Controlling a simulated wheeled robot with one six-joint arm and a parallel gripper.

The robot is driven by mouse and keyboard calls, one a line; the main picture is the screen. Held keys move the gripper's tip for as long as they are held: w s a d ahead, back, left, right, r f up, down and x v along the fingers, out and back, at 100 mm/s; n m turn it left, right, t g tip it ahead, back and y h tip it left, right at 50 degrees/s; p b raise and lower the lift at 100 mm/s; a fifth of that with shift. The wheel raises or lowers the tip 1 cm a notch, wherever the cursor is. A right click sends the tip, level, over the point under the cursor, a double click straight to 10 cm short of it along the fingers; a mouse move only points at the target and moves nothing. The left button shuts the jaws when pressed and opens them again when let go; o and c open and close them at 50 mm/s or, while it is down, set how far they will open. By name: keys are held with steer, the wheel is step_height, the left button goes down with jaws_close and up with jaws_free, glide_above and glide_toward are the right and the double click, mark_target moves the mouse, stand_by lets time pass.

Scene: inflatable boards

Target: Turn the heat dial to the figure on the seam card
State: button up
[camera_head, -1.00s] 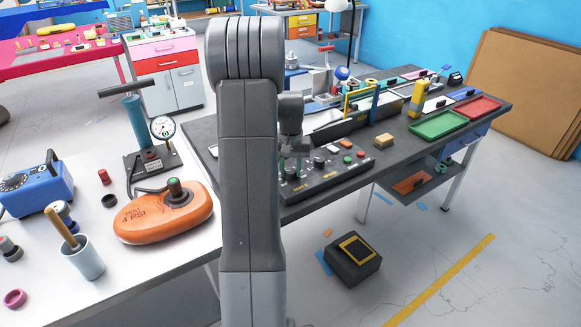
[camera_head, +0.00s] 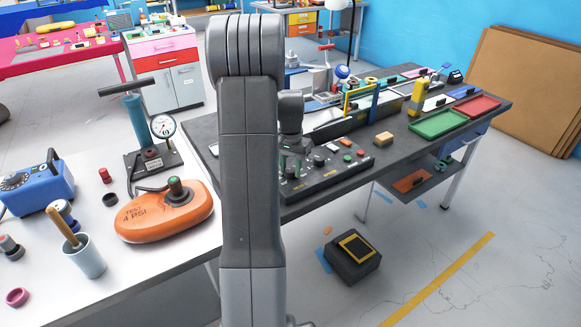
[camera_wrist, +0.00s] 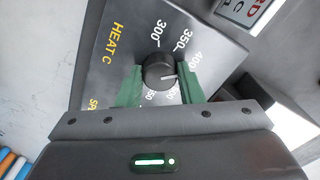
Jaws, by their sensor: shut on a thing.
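The heat dial (camera_wrist: 156,68) is a round black knob with a white pointer line, on a dark panel marked HEAT C. In the wrist view, the green fingers of my gripper (camera_wrist: 160,82) are shut on the knob, one on each side. Figures 300, 350 and 400 show above; lower figures are partly hidden by the gripper. A white card (camera_wrist: 243,12) with red letters ending in RD is cut off at the top right; its figure is not readable. The head view shows my gripper (camera_head: 292,164) at the panel's left end.
The control panel (camera_head: 330,173) has several other knobs and buttons and sits on a dark bench. A tan block (camera_head: 384,139), a green tray (camera_head: 438,124) and a red tray (camera_head: 477,106) lie to the right. An orange inflatable (camera_head: 165,212) and a pump stand at left.

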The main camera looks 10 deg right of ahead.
mark_target(291, 169)
steer(key=o, duration=1)
steer(key=shift+c, duration=0.2)
step_height(291, 169, up, 14)
steer(key=shift+f, duration=0.1)
step_height(291, 169, down, 14)
stand_by(0.5)
steer(key=shift+r, duration=0.2)
